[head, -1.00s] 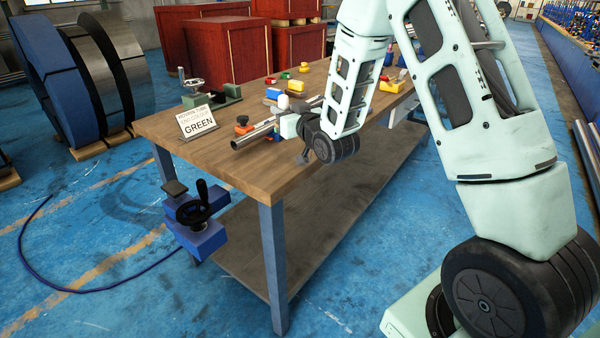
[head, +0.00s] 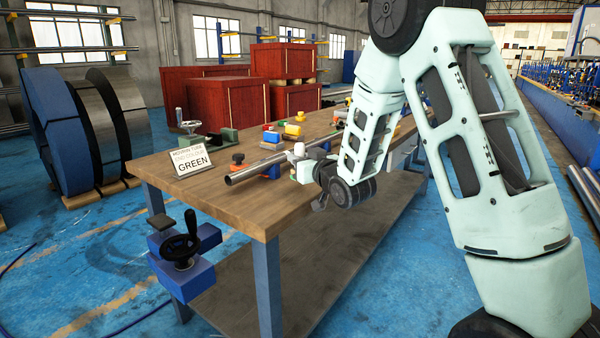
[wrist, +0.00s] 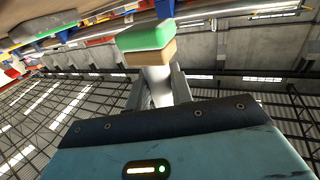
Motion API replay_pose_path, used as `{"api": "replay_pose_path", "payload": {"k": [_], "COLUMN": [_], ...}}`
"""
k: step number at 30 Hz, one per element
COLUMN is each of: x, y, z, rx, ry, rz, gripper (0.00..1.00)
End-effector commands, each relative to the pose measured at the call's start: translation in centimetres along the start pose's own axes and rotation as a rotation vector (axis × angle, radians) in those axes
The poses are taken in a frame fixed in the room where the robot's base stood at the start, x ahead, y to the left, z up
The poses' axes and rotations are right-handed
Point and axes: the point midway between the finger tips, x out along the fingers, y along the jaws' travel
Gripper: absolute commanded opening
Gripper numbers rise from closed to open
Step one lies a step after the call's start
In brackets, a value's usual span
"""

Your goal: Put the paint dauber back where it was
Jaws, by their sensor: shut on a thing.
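My gripper (head: 302,166) is over the near part of the wooden table, close beside a grey metal tube (head: 262,165). In the wrist view my gripper (wrist: 158,88) is shut on the white body of the paint dauber (wrist: 147,40), which has a tan collar and a green end. In the head view a small white part shows just above the gripper, likely the dauber; its green end cannot be made out there. The tube lies along the table with its open end toward the left. Whether the dauber touches the tube cannot be told.
A sign (head: 192,160) reading GREEN stands at the table's left. A green vice-like device (head: 222,137) is behind it. A blue clamp with a black handwheel (head: 182,247) sits at the table's left front.

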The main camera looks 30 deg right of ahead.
Motion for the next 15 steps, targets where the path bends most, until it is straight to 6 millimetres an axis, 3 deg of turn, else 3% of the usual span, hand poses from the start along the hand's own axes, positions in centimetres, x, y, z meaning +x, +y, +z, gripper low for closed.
{"api": "replay_pose_path", "payload": {"k": [6,15], "x": [0.0,0.0], "y": [0.0,0.0], "z": [3.0,3.1], "rx": [0.000,0.000], "ry": [-0.002,0.000], "rz": [-0.001,-0.001], "gripper": [0.00,0.00]}}
